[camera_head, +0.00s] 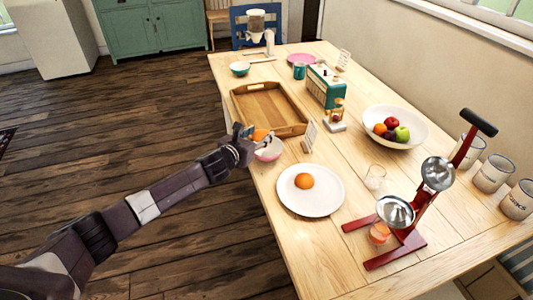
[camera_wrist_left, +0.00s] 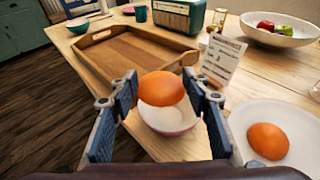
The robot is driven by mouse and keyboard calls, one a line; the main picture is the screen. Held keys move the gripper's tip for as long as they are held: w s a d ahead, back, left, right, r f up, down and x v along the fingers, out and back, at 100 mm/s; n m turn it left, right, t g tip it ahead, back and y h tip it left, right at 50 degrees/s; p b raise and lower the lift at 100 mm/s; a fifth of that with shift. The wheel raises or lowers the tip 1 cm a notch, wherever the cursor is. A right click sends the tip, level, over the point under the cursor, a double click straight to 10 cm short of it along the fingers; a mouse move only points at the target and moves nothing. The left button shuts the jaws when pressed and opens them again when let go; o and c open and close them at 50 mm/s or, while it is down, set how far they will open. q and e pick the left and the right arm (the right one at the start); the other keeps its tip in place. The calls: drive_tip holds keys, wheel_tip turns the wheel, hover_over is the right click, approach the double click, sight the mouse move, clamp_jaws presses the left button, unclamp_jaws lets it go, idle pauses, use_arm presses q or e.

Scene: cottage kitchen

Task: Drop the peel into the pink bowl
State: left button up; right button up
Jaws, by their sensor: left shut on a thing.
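The orange peel (camera_wrist_left: 162,88) is a rounded orange half, held between the fingertips of my left gripper (camera_wrist_left: 160,90). In the head view the peel (camera_head: 260,134) shows at the end of my left gripper (camera_head: 250,140). The bowl (camera_head: 268,153) also shows in the head view, partly hidden by the gripper. From these views I cannot tell how high the peel is above the bowl. My right gripper is not in view.
A wooden tray (camera_head: 236,103) lies behind the bowl, and a small card (camera_head: 310,136) stands right of it. A white plate (camera_head: 325,204) with another orange piece (camera_head: 304,181) is nearer. A red juicer (camera_head: 411,241), a glass (camera_head: 375,178) and a fruit bowl (camera_head: 420,118) stand to the right.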

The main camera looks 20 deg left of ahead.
use_arm(q)
drive_tip(key=shift+r, duration=0.1)
drive_tip(key=o, duration=0.8)
drive_tip(key=v, duration=1.2)
